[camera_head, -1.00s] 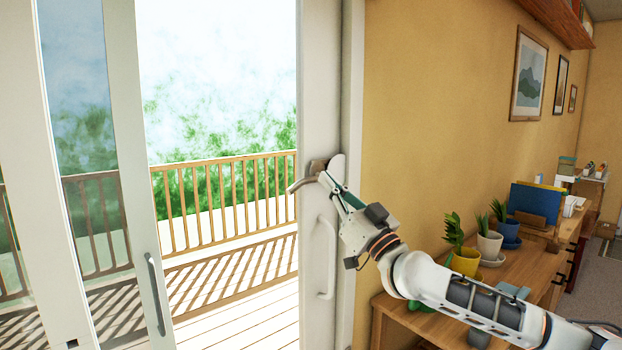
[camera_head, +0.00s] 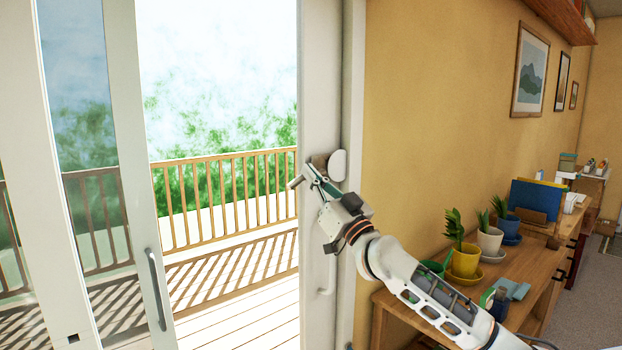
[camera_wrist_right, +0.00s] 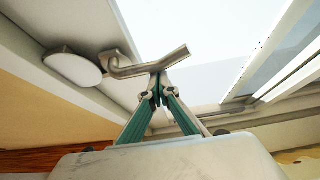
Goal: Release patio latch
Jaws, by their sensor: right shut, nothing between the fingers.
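The patio latch is a bronze-grey lever (camera_head: 296,182) on the white door jamb, with a pale oval plate (camera_head: 338,165) behind it. My right gripper (camera_head: 309,168) is at the lever, its fingers shut and empty. In the right wrist view the lever (camera_wrist_right: 150,66) runs across above the shut fingertips (camera_wrist_right: 158,78), which meet at its underside; I cannot tell whether they press on it. The oval plate (camera_wrist_right: 74,69) shows at left there. The glass sliding door (camera_head: 133,180) stands open to the left, with a grey pull handle (camera_head: 155,290). My left gripper is out of view.
A white pull handle (camera_head: 328,265) on the jamb is partly behind my arm. A wooden desk (camera_head: 520,290) at right holds potted plants (camera_head: 465,260) and small items close to my forearm. The doorway gives onto a deck with a wooden railing (camera_head: 225,198).

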